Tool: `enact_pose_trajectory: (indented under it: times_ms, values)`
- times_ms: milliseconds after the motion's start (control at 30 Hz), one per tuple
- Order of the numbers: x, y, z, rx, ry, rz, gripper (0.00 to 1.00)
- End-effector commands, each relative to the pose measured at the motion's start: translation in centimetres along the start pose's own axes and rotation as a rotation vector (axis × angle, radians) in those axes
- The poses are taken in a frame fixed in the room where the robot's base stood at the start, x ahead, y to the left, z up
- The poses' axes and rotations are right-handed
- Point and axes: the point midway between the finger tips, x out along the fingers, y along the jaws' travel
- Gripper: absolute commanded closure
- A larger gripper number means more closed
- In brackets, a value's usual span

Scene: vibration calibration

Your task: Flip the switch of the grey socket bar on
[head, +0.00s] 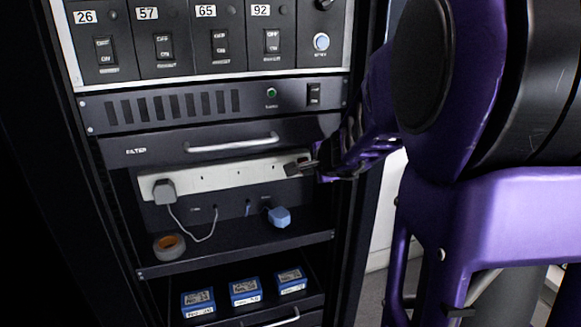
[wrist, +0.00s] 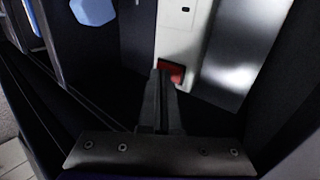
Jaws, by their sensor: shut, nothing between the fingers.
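The grey socket bar (head: 230,174) runs across the rack bay below the filter drawer, and its switch end is at the right. A grey plug (head: 163,191) sits in its left end. In the wrist view the pale bar (wrist: 176,38) comes down from the top, with the red switch (wrist: 176,71) at its near end. My gripper (head: 299,167) is shut and empty at the bar's right end. In the wrist view its fingertips (wrist: 163,74) overlap the switch's left part; I cannot tell whether they touch it. The switch's position is unclear, and the gripper hides it in the head view.
The filter drawer's handle (head: 233,144) runs just above the bar. A blue plug (head: 279,217) and a tape roll (head: 169,246) are below it in the bay. Several blue boxes (head: 245,291) stand on the lower shelf. The rack's right post (head: 350,210) is close to my arm.

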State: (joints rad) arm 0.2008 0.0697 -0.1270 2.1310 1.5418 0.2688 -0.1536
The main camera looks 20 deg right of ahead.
Motion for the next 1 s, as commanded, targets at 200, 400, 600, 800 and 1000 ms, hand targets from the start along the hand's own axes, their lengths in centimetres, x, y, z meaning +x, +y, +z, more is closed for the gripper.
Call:
enact_pose_trajectory:
  times_ms: [200, 400, 600, 800, 1000]
  values:
    - [1.1, 0.4, 0.0, -0.001, 0.0, -0.001, 1.0]
    - [1.0, 0.3, 0.0, 0.0, 0.0, 0.004, 1.0]
    - [1.4, 0.8, 0.1, -0.001, -0.001, 0.005, 1.0]
    - [1.3, 0.8, 0.1, 0.001, -0.001, 0.007, 1.0]
    - [1.4, 0.8, 0.1, 0.0, -0.001, 0.008, 1.0]
